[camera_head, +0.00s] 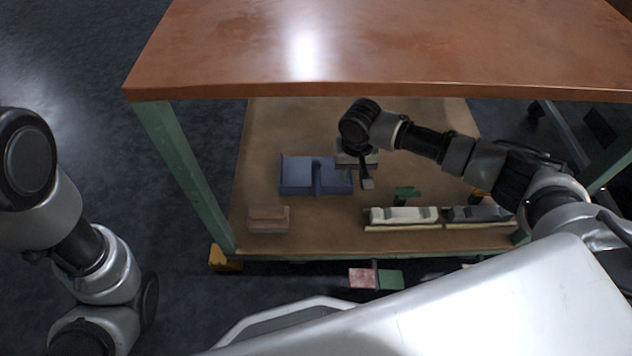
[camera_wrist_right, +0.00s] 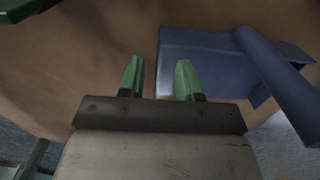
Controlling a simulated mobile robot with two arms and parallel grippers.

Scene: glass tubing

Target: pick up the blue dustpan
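The blue dustpan (camera_head: 297,175) lies on the brown lower shelf of the table, left of my right gripper in the head view. It also shows in the right wrist view (camera_wrist_right: 204,58), with its thick blue handle part toward the right. My right gripper (camera_wrist_right: 159,68) is open with green fingertips. In the wrist view one edge of the dustpan appears between the fingers; whether they touch it I cannot tell. In the head view this gripper (camera_head: 364,177) hangs low beside the dustpan's right side, partly hidden by its own wrist. My left gripper is out of view.
The brown tabletop (camera_head: 390,45) overhangs the lower shelf (camera_head: 262,150), with green legs (camera_head: 180,165) at its corners. A brownish block (camera_head: 268,218), a pale brush-like item (camera_head: 400,215) and a dark one (camera_head: 480,213) lie along the shelf's front. The shelf behind the dustpan is clear.

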